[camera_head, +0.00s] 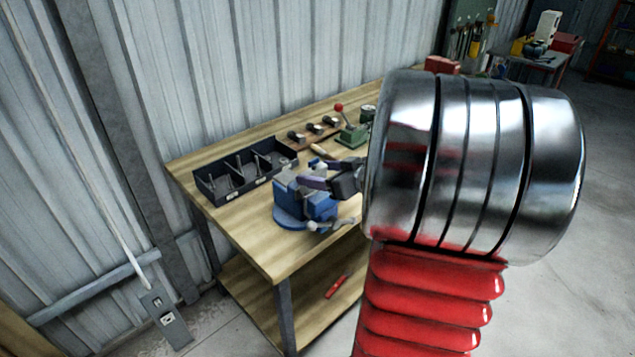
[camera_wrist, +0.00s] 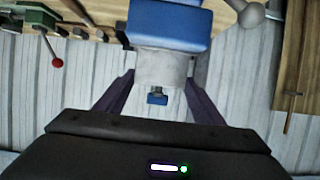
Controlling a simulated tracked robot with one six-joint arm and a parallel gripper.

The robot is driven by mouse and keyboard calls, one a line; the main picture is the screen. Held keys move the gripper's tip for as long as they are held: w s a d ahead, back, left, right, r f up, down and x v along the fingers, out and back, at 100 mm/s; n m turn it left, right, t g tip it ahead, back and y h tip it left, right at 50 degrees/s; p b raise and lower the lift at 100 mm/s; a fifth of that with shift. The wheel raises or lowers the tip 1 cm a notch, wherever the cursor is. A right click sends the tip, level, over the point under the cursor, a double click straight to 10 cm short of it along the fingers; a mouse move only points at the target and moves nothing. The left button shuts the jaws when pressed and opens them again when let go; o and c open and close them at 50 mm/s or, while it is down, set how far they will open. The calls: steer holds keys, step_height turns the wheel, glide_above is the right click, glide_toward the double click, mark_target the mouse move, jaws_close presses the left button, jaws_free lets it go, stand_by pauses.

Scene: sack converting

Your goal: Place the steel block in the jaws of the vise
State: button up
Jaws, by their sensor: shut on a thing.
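The blue vise (camera_head: 296,209) stands on the workbench near its front edge, with its handle at the right. My gripper (camera_head: 308,184) is at the top of the vise, coming in from the right. In the wrist view my gripper (camera_wrist: 164,80) has its two dark fingers on either side of a pale grey block, the steel block (camera_wrist: 163,68). The blue vise body (camera_wrist: 167,22) shows just beyond the block. In the head view the block is hidden by the fingers and vise. I cannot tell whether it touches the vise jaws.
A dark compartment tray (camera_head: 207,190) lies left of the vise on the wooden workbench (camera_head: 245,230). A red tool (camera_head: 337,287) lies on the lower shelf.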

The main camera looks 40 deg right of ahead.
steer(key=shift+f, duration=1.2)
steer(key=shift+f, duration=0.1)
steer(key=o, duration=1.4)
steer(key=v, duration=1.2)
steer(key=shift+w, duration=0.1)
